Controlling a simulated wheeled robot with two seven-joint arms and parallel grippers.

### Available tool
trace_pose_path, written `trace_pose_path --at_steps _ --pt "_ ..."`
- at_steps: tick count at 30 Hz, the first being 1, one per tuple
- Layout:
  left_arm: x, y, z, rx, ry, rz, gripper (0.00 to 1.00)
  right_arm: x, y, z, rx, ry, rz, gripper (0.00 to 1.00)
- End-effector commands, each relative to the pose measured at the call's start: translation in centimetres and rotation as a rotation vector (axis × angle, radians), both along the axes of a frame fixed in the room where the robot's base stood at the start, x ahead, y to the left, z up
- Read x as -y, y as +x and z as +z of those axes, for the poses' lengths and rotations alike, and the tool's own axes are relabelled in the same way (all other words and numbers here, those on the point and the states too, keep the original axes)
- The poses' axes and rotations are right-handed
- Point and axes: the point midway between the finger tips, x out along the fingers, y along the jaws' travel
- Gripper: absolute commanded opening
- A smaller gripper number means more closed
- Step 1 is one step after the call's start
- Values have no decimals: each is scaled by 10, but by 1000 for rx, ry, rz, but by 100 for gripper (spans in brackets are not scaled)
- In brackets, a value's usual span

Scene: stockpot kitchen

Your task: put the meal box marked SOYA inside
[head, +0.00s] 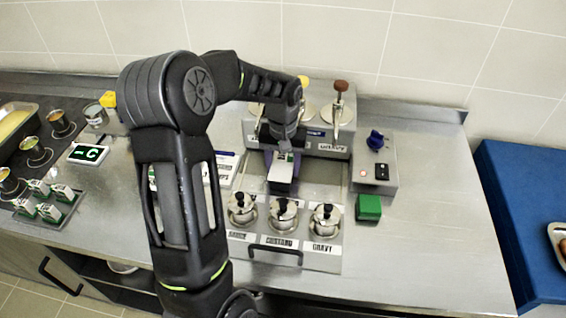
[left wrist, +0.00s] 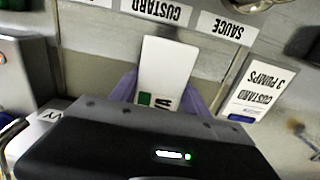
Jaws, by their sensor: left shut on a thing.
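My left gripper (head: 284,160) is over the steel unit on the counter, shut on a white box (head: 281,172) with a green mark. In the left wrist view the white box (left wrist: 167,68) sits between the purple fingers (left wrist: 165,92). Its lettering is mostly hidden by the gripper body, and I cannot read SOYA on it. Whether the box touches the steel below cannot be told. Several small white and green boxes (head: 62,193) stand in a dark rack at the far left; their words are too small to read. My right gripper is not in view.
Three lidded steel pots (head: 283,215) stand in front of the gripper, with name labels. Pump dispensers (head: 338,112) stand behind it. A control box with a blue knob (head: 376,139) and a green block (head: 369,207) are to the right. The counter's right side is clear.

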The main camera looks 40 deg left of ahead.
Motion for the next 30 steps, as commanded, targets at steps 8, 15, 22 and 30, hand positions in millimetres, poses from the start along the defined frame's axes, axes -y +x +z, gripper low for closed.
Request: trace_pose_path --at_steps 8,15,22,30 --pt "0 0 -3 1 0 -1 0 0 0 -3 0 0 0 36" --pt "0 0 -3 0 0 -1 70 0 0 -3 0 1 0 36" --pt "0 0 -3 0 0 -1 76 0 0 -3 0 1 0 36" --pt "0 1 7 3 1 0 76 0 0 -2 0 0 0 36"
